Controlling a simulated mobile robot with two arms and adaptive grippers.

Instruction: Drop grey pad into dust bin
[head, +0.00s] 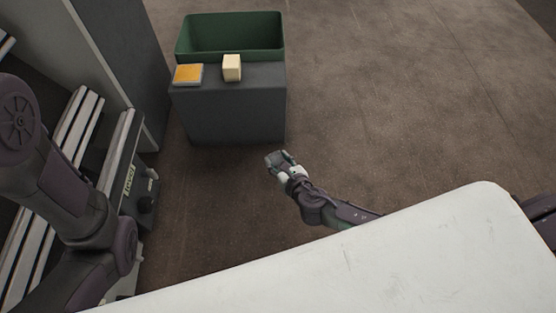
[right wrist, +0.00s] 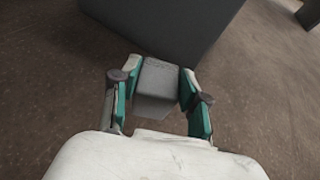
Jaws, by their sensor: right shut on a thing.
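My right gripper (head: 277,161) is shut on the grey pad (right wrist: 156,88), a small block with a rough grey face. The right wrist view shows the pad between the two green-lined fingers (right wrist: 160,92). In the head view the pad is hard to tell from the fingers. The gripper is in front of and below the dark grey stand. A green open bin (head: 230,55), which looks like the dust bin, shows at the stand's far side; its visible inside looks empty. My left arm enters at the left of the head view, but its gripper does not show.
The dark grey stand (head: 229,112) holds an orange-topped square (head: 188,74) and a cream block (head: 231,67), both beside the bin's near wall. A rail conveyor (head: 116,160) and a grey cabinet (head: 113,55) are at left. Brown floor (head: 400,90) is clear at right.

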